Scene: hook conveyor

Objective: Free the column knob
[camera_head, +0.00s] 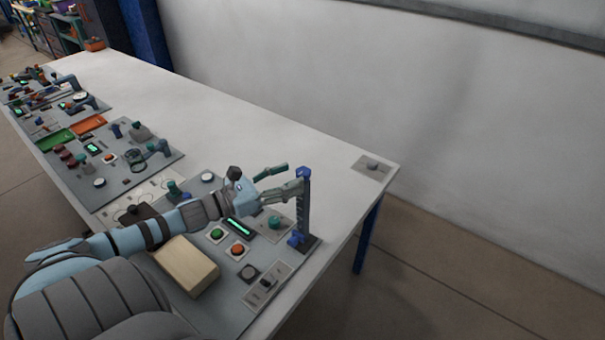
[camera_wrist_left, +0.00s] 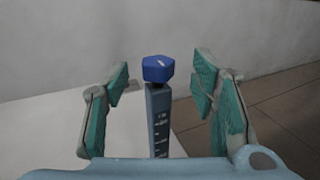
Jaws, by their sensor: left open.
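A slim upright column (camera_head: 303,208) stands on a dark base near the table's front right. Its blue top (camera_head: 304,173) is level with my left gripper (camera_head: 294,175). A second blue knob (camera_head: 296,238) sits low on the column. In the left wrist view, a blue faceted knob (camera_wrist_left: 158,68) caps the column (camera_wrist_left: 158,120), which carries white scale marks. My left gripper (camera_wrist_left: 163,80) is open, with one teal-padded finger on each side of the knob and visible gaps to both. I cannot tell whether the fingertips reach past it. My right gripper is not in view.
A control panel below the arm has a green button (camera_head: 216,233), an orange button (camera_head: 237,249), a green-lit display (camera_head: 239,227) and a tan block (camera_head: 187,265). More panels line the table to the left. The white tabletop (camera_head: 250,130) behind is clear.

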